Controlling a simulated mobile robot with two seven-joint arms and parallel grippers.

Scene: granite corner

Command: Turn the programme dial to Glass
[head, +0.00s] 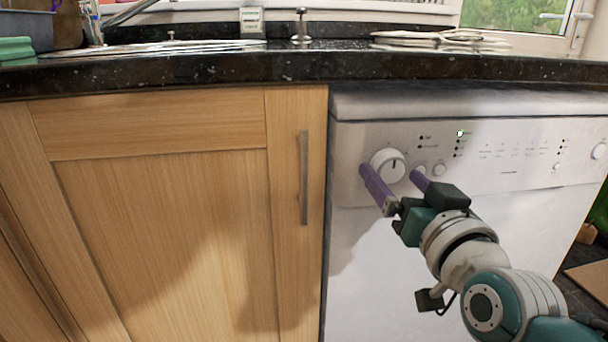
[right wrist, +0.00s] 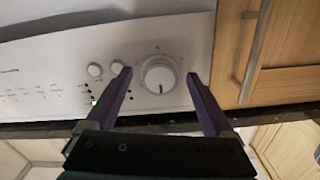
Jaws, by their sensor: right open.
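The programme dial (head: 388,166) is a round white knob with a dark pointer mark, on the upper left of the white dishwasher's control panel (head: 500,150). In the head view its mark stands near the top. My right gripper (head: 390,176) has two purple fingers and is open, just in front of and a little below the dial. In the right wrist view the dial (right wrist: 159,74) shows between the open fingertips (right wrist: 157,74), with a gap on each side; the fingers do not appear to touch it. The labels around the dial are too small to read. My left gripper is not in view.
Small round buttons (head: 439,169) sit right of the dial, close to one fingertip. A green light (head: 460,133) is lit on the panel. A wooden cupboard door (head: 160,220) with a metal handle (head: 304,178) is to the left. A dark granite worktop (head: 250,68) overhangs above.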

